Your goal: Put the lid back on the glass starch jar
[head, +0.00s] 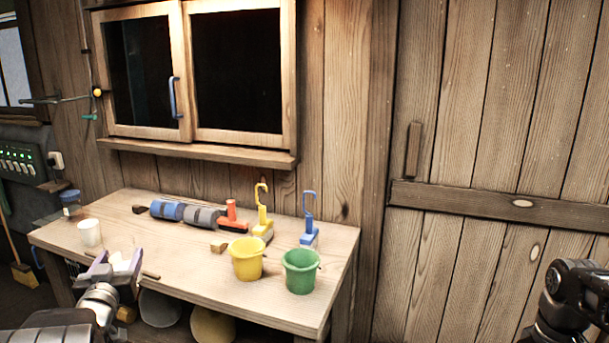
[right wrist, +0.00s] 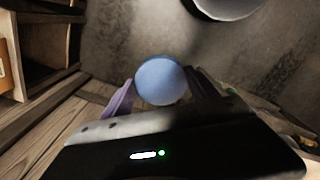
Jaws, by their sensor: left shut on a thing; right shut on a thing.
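My left gripper (head: 120,262), with pale purple fingers, is shut on a small whitish thing at the table's front left edge. It looks like the open starch jar (head: 121,260), but the fingers hide most of it. My right gripper (right wrist: 160,92) shows in the right wrist view, its fingers on both sides of a round blue lid (right wrist: 160,80), shut on it. The lid's face is toward the camera. In the head view only my dark right arm shows at the right edge; that gripper and the lid are out of frame there.
A wooden table (head: 185,275) carries a white cup (head: 89,232), a blue-topped jar (head: 70,203), blue and grey rolls (head: 168,210), a red tool (head: 233,220), a yellow bucket (head: 247,259) and a green bucket (head: 300,271). The table's front middle is clear.

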